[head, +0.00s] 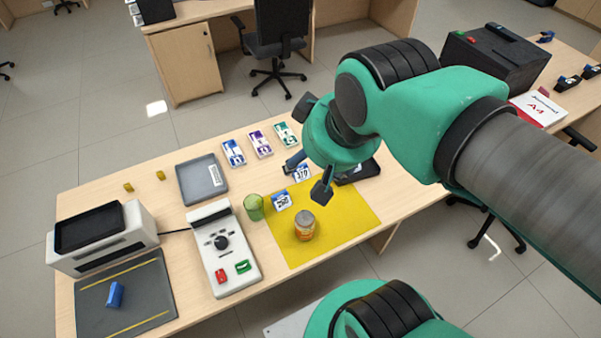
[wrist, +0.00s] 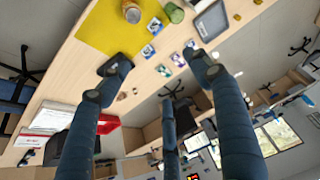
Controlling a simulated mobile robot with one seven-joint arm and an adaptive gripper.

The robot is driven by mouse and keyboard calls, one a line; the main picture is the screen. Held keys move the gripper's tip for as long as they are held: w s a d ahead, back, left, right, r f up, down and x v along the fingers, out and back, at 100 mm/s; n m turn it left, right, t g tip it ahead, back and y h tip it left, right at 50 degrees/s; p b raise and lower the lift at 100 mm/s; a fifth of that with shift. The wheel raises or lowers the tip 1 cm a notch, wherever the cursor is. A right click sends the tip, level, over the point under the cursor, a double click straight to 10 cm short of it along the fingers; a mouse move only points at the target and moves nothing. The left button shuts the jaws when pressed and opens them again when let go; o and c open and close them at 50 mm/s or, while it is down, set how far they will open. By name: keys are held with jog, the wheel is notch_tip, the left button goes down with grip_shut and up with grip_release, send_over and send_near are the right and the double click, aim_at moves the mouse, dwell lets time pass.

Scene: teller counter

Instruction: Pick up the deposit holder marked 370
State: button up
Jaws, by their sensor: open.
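The deposit holder marked 370 (head: 302,173) is a small white and blue card holder near the far edge of the yellow mat (head: 345,215). My gripper (head: 309,176) is above it in the head view, its fingers spread and empty, partly overlapping it. In the wrist view the 370 holder (wrist: 149,50) shows beyond the open fingers (wrist: 158,72), apart from them. A second similar holder (head: 281,200), its number seeming to read 250, stands nearer; it also shows in the wrist view (wrist: 155,25).
A green cup (head: 253,207) and a lidded jar (head: 304,226) stand close by. Three banknote bundles (head: 260,144) lie behind, with a grey tray (head: 202,179) to the left. A control box (head: 222,250) and a white counting machine (head: 103,238) occupy the left. A black device (head: 497,58) sits far right.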

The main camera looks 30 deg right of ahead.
jog(key=w+d+f+n+g, duration=0.1)
jog(key=w+n, duration=0.2)
jog(key=w, duration=0.3)
jog(key=w+d+n+g, duration=0.1)
jog(key=w+n+g, duration=0.1)
jog(key=w, duration=0.4)
jog(key=n+g+p, duration=0.1)
jog(key=n+g, duration=0.3)
jog(key=n, duration=0.5)
send_over(301, 173)
jog(key=w+a, duration=0.1)
jog(key=a, duration=0.3)
notch_tip(301, 173, down, 16)
jog(key=f, duration=0.1)
jog(key=w+d+f+n+g, duration=0.1)
jog(key=w+d+f+n, duration=0.1)
jog(key=f, duration=0.5)
jog(key=w+d+f+n+g, duration=0.1)
jog(key=w+d+f+n, duration=0.1)
jog(key=f, duration=0.5)
jog(key=shift+w+f, duration=0.3)
jog(key=shift+w, duration=0.55)
jog(key=shift+b+x, duration=0.8)
jog(key=shift+x, duration=3.5)
jog(key=shift+d, duration=0.1)
